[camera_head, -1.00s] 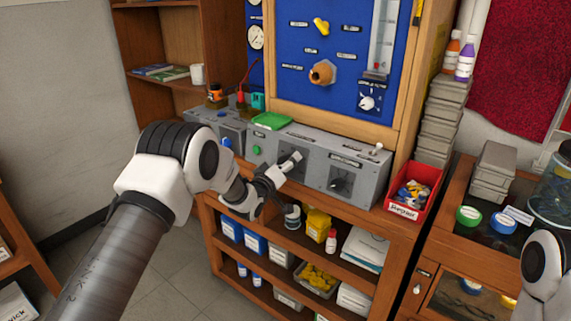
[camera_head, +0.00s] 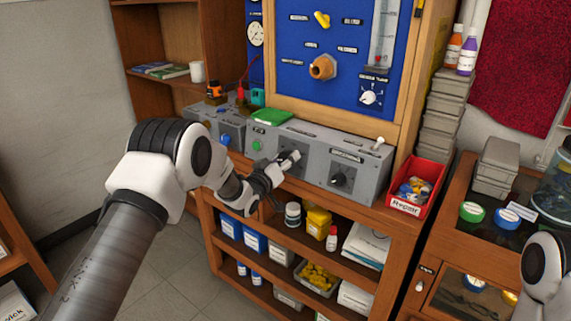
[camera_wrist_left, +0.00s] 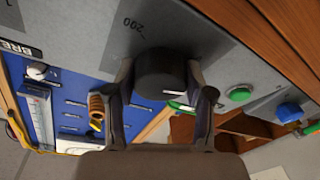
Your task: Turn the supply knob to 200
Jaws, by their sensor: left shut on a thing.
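The supply knob is a dark round knob on the front of the grey bench panel (camera_head: 318,173). It shows in the left wrist view (camera_wrist_left: 160,75), with the mark "200" printed on the panel beside it. My left gripper (camera_head: 290,157) is shut on this knob, with one finger on each side of it. In the left wrist view, the left gripper (camera_wrist_left: 160,95) encloses the knob between its two fingers. The knob's pointer cannot be made out. The head view shows the knob hidden behind the gripper. Only part of my right arm shows at the right edge.
A second black knob (camera_head: 343,177) sits to the right on the panel. A green button (camera_head: 257,145) and blue knob (camera_head: 226,140) are to the left. A red bin (camera_head: 420,186) stands at the panel's right end. Shelves with bottles and boxes lie below.

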